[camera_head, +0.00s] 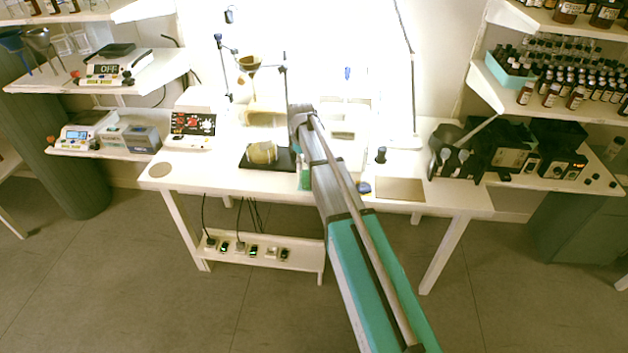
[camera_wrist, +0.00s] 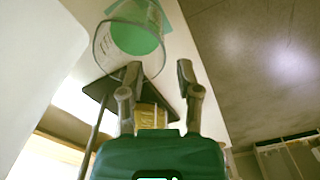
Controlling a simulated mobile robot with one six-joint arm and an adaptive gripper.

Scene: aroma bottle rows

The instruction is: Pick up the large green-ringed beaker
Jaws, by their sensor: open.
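A clear glass beaker with white markings and green (camera_wrist: 130,40) shows at the top of the wrist view, ahead of my gripper's fingertips. My gripper (camera_wrist: 158,72) is open, its two fingers apart with nothing between them. The beaker lies just past the left fingertip in that view; whether they touch I cannot tell. In the head view a green patch (camera_head: 304,179) shows beside my arm on the white table, probably the same beaker, mostly hidden. My fingertips are hidden behind my arm there.
A yellowish beaker (camera_head: 262,152) stands on a black plate (camera_head: 283,165) just left; it shows behind the fingers in the wrist view (camera_wrist: 151,115). A retort stand (camera_head: 286,85) rises nearby. A blue stopper-like item (camera_head: 364,188) and brown plate (camera_head: 400,188) lie right.

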